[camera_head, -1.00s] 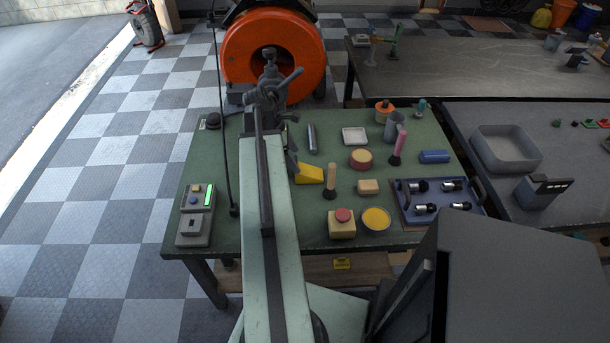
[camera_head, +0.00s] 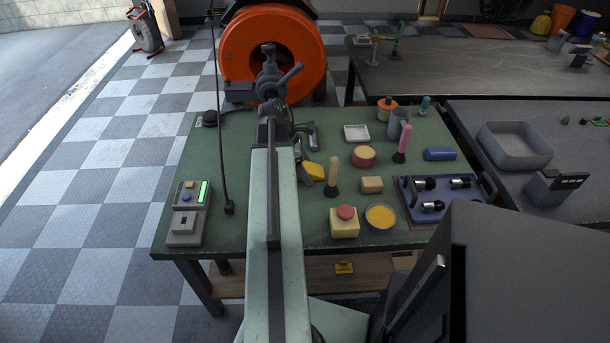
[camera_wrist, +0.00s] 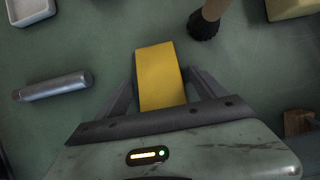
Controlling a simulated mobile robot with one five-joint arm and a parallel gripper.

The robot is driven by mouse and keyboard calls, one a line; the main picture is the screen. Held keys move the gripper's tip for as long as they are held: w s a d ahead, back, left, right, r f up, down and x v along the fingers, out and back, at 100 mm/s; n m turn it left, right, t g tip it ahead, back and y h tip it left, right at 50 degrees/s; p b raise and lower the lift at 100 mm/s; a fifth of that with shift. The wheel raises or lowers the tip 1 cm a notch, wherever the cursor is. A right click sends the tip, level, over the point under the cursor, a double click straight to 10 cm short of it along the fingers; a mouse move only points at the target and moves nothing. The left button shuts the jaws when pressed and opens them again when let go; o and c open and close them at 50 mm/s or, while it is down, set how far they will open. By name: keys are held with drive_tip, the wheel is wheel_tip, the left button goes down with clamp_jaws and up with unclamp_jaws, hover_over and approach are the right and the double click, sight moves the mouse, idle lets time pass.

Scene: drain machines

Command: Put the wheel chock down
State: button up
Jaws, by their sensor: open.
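The wheel chock, a yellow wedge (camera_head: 315,170), is on the green table beside the end of my arm in the head view, partly hidden by it. In the wrist view the chock (camera_wrist: 158,72) lies between the two dark fingers of my gripper (camera_wrist: 165,90).
A silver cylinder (camera_wrist: 53,87) lies left of the chock. A wooden-handled tool with a black base (camera_head: 332,178) stands close on its right. A beige block (camera_head: 372,185), red-topped box (camera_head: 345,222) and yellow dish (camera_head: 381,216) are further right.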

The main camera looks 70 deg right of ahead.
sight(306, 166)
drive_tip(key=shift+r, duration=0.1)
clamp_jaws()
drive_tip(key=shift+r, duration=0.1)
wheel_tip(306, 166, up, 10)
drive_tip(key=p, duration=1)
drive_tip(key=shift+r+p, duration=0.15)
drive_tip(key=shift+p, duration=0.2)
